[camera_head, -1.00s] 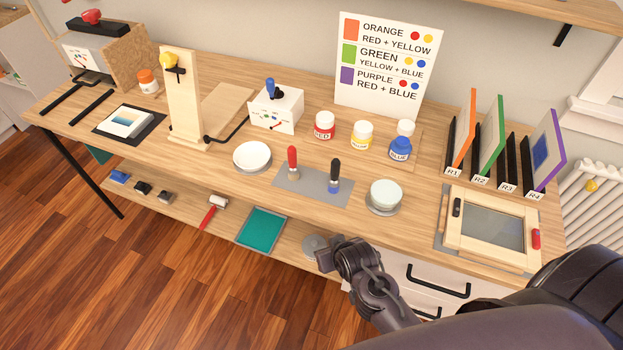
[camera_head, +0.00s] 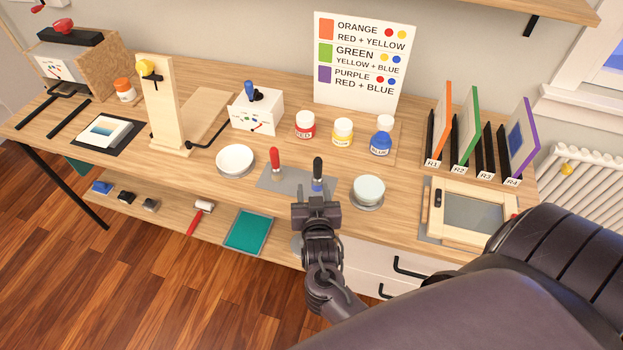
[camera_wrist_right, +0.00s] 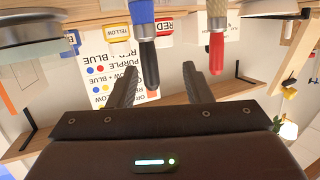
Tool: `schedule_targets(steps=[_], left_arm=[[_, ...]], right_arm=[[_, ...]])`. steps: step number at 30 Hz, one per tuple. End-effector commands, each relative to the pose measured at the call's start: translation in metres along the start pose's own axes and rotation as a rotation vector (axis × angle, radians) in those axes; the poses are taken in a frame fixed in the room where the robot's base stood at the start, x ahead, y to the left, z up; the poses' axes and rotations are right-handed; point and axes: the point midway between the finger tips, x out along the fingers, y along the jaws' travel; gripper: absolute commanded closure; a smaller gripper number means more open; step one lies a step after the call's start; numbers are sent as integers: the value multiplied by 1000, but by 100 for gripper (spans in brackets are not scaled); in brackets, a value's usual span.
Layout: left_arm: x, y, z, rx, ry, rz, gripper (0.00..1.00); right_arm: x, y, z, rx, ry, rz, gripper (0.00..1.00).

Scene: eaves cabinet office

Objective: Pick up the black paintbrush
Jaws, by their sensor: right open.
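The black paintbrush (camera_head: 318,172) stands upright on a grey mat, its black handle up and a blue part below. In the right wrist view, which is upside down, its handle (camera_wrist_right: 149,65) appears between my fingers, closer to the left one. My right gripper (camera_head: 316,198) is open and empty at the table's front edge, just in front of the brush. Its open fingers also show in the wrist view (camera_wrist_right: 158,72). I cannot tell whether the brush is inside the jaws. The mat and lower brush are partly hidden by my gripper. My left gripper is not in view.
A red-handled brush (camera_head: 275,162) stands just left of the black one. A white bowl (camera_head: 236,160) is farther left, and a pale bowl (camera_head: 369,188) is close on the right. Red, yellow and blue paint jars (camera_head: 343,133) stand behind. A wooden frame (camera_head: 428,222) lies at right.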

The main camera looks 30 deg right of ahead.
Motion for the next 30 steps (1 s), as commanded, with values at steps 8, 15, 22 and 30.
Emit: schedule_targets(steps=[8,15,22,30], left_arm=[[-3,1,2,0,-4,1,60],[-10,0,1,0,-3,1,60],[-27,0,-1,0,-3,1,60],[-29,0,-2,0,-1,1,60]], right_arm=[[-4,14,-28,-13,225,118,55],[18,18,-36,-14,234,122,55],[49,23,-46,-15,232,121,55],[69,25,-46,-14,229,120,55]])
